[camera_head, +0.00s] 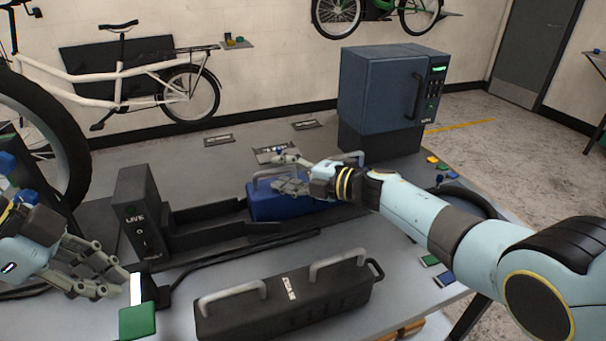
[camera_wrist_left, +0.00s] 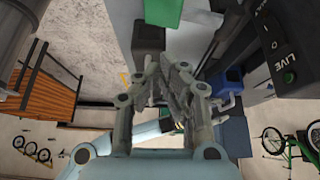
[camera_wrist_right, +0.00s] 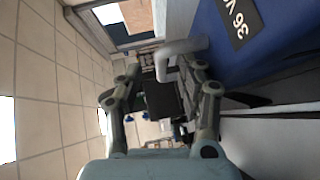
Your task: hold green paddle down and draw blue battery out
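The green paddle (camera_head: 137,320) sits at the front left of the table, by the dark LIVE dock (camera_head: 140,215). In the left wrist view the paddle (camera_wrist_left: 163,12) is ahead of my left fingertips. My left gripper (camera_head: 118,284) looks shut and empty, apart from the paddle and to its upper left. My right gripper (camera_head: 280,172) is at that handle, open. In the right wrist view the handle (camera_wrist_right: 183,47) reaches between the fingers near the tips; contact is unclear.
A black battery (camera_head: 285,305) with grey handles lies at the table's front. A blue cabinet (camera_head: 385,90) stands at the back right. A dark cable runs along the front of the rail. Small coloured pieces lie at the right edge. A bike wheel (camera_head: 40,130) stands at the left.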

